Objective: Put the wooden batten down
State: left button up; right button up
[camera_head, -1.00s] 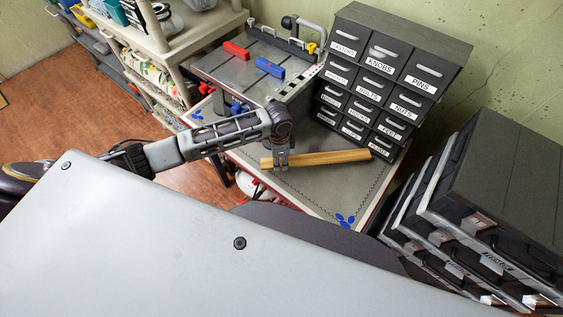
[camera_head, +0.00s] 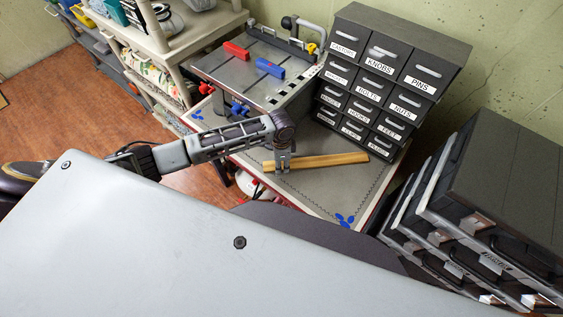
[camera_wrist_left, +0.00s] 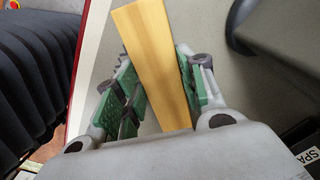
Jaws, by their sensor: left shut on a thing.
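The wooden batten (camera_head: 328,160) is a long, pale yellow-brown strip lying level over the grey top of the workbench (camera_head: 312,190). My left gripper (camera_head: 282,167) points down and is shut on the batten near its left end. In the left wrist view the batten (camera_wrist_left: 150,45) runs between the green finger pads of the left gripper (camera_wrist_left: 155,60). The batten is very low over the bench top; I cannot tell whether it touches. My right gripper is not in view.
A dark drawer cabinet (camera_head: 385,75) with labelled drawers stands just behind the batten's right end. A metal plate with red and blue blocks (camera_head: 255,75) is behind the gripper. Blue marks (camera_head: 345,220) lie on the bare front corner.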

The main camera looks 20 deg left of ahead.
pick_arm(q)
jog(key=o, duration=1.1)
jog(key=shift+r, duration=0.1)
notch_tip(320, 180, up, 12)
jog(key=shift+o, duration=0.5)
